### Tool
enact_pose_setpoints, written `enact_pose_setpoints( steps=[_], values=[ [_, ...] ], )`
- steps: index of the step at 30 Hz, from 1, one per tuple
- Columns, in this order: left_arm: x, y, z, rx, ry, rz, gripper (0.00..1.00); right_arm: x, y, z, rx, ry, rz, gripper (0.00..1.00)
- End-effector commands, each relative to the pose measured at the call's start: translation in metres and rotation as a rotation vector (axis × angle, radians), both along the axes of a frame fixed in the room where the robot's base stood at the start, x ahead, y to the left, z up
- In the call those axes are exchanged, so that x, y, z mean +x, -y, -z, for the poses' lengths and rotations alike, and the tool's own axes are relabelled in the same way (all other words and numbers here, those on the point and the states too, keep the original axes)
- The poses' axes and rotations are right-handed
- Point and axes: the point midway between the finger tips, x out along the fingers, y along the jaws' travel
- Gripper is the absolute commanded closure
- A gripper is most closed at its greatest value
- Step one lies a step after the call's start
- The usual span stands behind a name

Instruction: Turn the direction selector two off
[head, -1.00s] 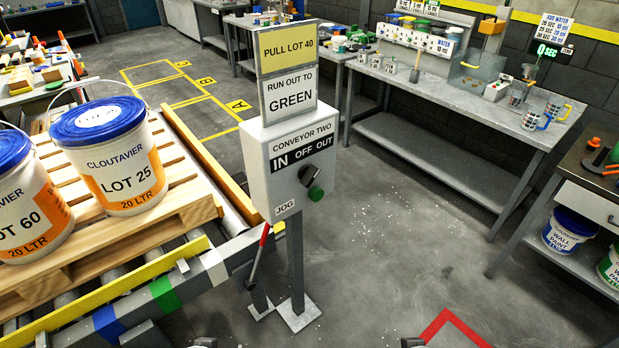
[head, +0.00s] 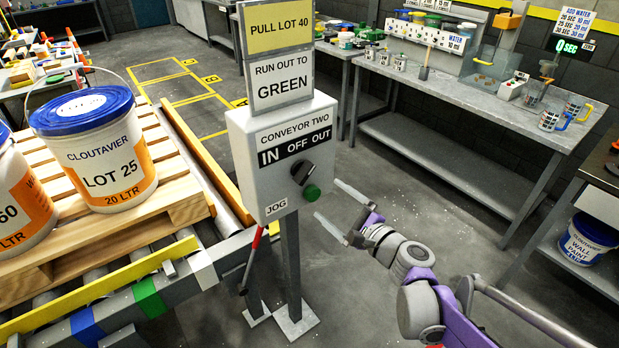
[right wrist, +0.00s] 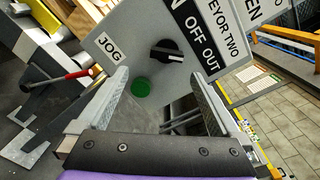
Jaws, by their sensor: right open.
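The direction selector (head: 302,172) is a black knob on the grey Conveyor Two box (head: 248,165), under the IN, OFF, OUT label (head: 294,147). In the head view its grip slants from lower left to upper right; I cannot tell for certain which word it marks. It also shows in the right wrist view (right wrist: 166,51). A green button (head: 312,193) sits just below it. My right gripper (head: 329,200) is open and empty, apart from the box, to the right of the selector and button. In the right wrist view the button lies between its fingers. My left gripper is out of view.
Signs reading PULL LOT 40 (head: 277,29) and RUN OUT TO GREEN (head: 282,82) stand above the box. A red-handled lever (head: 253,254) is beside the post. Pails (head: 104,155) stand on a pallet at left. A bench (head: 470,100) is behind; the floor between is clear.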

Motion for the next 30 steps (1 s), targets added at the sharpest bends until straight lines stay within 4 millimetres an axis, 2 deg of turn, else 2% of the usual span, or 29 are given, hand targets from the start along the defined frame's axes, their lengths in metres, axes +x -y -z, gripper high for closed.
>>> enact_pose_setpoints(
  steps=[6,21,30],
  values=[
    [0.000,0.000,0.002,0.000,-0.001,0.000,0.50,0.018,0.000,-0.002,0.086,-0.012,0.024,0.00],
    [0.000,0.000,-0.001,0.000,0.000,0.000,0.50,0.086,-0.051,-0.002,0.081,-0.011,0.021,0.00],
    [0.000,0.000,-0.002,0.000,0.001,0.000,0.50,0.098,-0.059,-0.002,0.079,-0.010,0.023,0.00]
  ],
)
